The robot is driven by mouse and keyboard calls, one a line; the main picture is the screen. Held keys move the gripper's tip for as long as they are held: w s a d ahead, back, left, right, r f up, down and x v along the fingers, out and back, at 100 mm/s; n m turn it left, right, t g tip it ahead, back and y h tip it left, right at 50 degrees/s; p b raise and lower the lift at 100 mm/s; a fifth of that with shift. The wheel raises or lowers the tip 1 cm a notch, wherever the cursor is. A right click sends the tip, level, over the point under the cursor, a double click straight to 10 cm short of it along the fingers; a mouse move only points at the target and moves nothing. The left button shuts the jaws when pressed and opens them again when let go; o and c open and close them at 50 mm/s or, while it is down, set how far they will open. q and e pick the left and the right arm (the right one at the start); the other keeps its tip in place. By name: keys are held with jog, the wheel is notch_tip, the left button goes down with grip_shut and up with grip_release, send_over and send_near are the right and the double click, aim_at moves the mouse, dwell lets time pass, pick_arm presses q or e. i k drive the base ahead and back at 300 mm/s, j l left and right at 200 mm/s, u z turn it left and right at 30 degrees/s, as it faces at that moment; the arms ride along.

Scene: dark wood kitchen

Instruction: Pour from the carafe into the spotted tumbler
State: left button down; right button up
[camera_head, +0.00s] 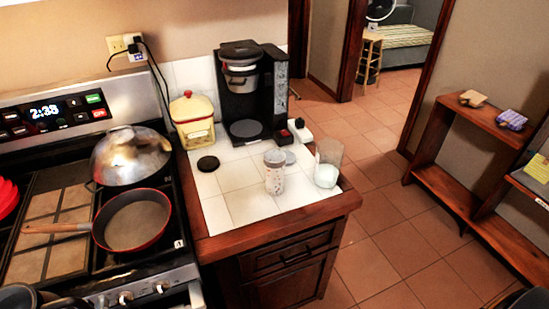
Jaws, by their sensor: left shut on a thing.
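The spotted tumbler (275,173), a pale patterned cup, stands upright on the white tiled counter top. A clear glass vessel (328,160) with something white in its lower part stands to its right, near the counter's right edge; I take it to be the carafe. The two stand apart, and no gripper touches either. I can make out no gripper fingers in this view. Dark shapes are cut off at both lower corners, and I cannot tell what they are.
A coffee maker (250,90) and a yellow canister (192,120) stand at the back of the counter. A black disc (208,163) lies left of the tumbler. The stove holds a red pan (133,220) and a domed lid (130,155). Open floor (390,240) lies right.

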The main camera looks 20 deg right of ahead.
aim_at(274, 160)
jog(key=k+l, duration=0.1)
jog(key=l, duration=0.5)
jog(key=k+l, duration=0.1)
jog(key=l, duration=0.55)
jog(key=k+l, duration=0.1)
jog(key=l, duration=0.5)
jog(key=i+u, duration=0.05)
